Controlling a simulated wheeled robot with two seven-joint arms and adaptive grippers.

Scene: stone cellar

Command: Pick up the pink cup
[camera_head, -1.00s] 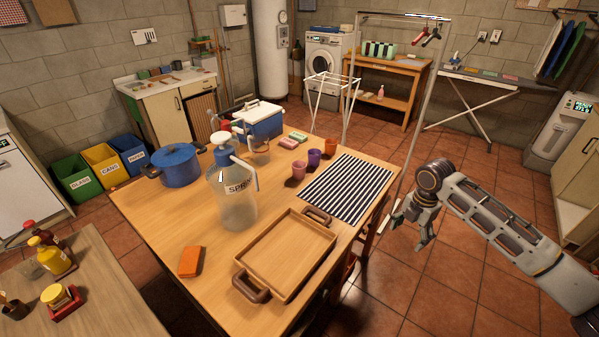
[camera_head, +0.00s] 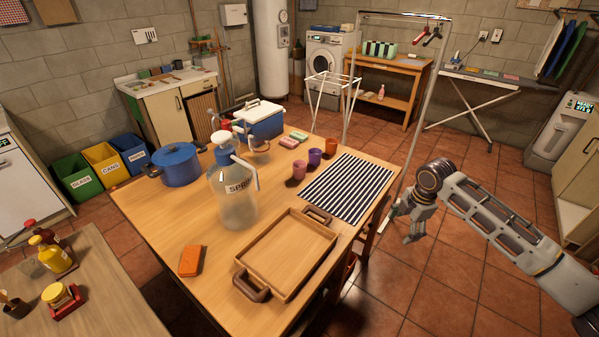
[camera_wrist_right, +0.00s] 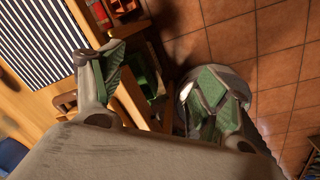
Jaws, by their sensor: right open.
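The pink cup (camera_head: 299,170) stands upright on the wooden table (camera_head: 150,215), left of the striped mat (camera_head: 346,188). A purple cup (camera_head: 314,157) and an orange cup (camera_head: 331,146) stand in a row behind it to the right. My right gripper (camera_head: 404,226) is open and empty, off the table's right edge and well to the right of the pink cup. In the right wrist view my right gripper (camera_wrist_right: 165,88) shows its two green-padded fingers apart, with the striped mat at upper left. The pink cup is not in the wrist view. My left gripper is not in view.
A wooden tray (camera_head: 287,252) lies near the table's front. A tall spray bottle (camera_head: 232,200), a blue pot (camera_head: 176,164) and a blue cooler (camera_head: 260,122) stand left of the cups. A metal pole (camera_head: 416,110) rises behind my right gripper.

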